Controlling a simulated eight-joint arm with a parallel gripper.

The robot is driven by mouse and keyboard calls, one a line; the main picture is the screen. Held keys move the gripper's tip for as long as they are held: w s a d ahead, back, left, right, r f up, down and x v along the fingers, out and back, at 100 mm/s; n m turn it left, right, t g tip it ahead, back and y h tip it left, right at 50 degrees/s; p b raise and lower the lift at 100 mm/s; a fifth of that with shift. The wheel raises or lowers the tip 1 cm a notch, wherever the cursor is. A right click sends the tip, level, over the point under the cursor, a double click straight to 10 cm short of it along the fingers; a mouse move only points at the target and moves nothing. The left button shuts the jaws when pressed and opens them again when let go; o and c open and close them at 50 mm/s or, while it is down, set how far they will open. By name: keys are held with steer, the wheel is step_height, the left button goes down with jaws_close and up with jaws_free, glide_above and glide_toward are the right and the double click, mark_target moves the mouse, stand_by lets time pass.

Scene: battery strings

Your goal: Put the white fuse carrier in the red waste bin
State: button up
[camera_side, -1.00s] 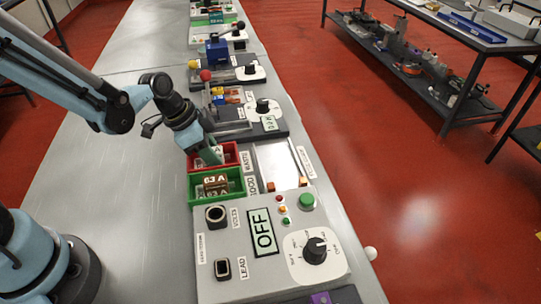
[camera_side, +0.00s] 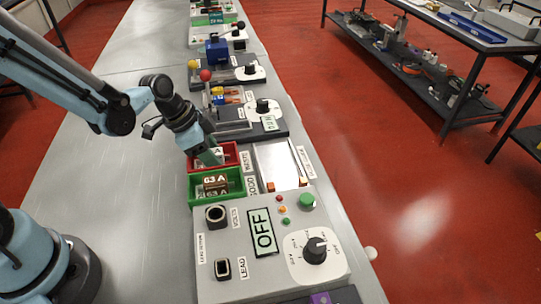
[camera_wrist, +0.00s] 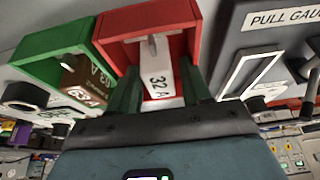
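The white fuse carrier (camera_wrist: 159,78), marked 32 A, is in the red waste bin (camera_wrist: 112,22) in the wrist view. In the side view, a white part of it (camera_side: 217,153) shows inside the red bin (camera_side: 231,147), beside my gripper (camera_side: 208,158). My gripper (camera_wrist: 160,92) reaches into the bin. Its two green fingers stand on either side of the carrier, with gaps visible, so it looks open. The carrier's lower end is partly hidden by the gripper body.
A green bin (camera_side: 244,187) labelled GOOD adjoins the red one and holds brown 63 A carriers (camera_side: 215,185). A tester (camera_side: 265,245) reading OFF stands in front. A pull gauge (camera_wrist: 275,42) is beside the red bin. Bare bench (camera_side: 130,190) lies left.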

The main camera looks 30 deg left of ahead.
steer(key=shift+o, duration=0.4)
steer(key=v, duration=1.2)
steer(key=shift+s+a+r+n+t+y, duration=0.3)
steer(key=shift+s+n+t+y, duration=0.45)
steer(key=shift+n, duration=0.75)
steer(key=shift+s+a+r+n+t+y, duration=0.25)
steer(key=shift+s+n+t, duration=0.35)
steer(key=shift+s+n, duration=0.7)
steer(key=shift+s+a+r+n+t+y, duration=0.25)
steer(key=shift+s+n+t+y, duration=0.4)
steer(key=shift+n, duration=1.05)
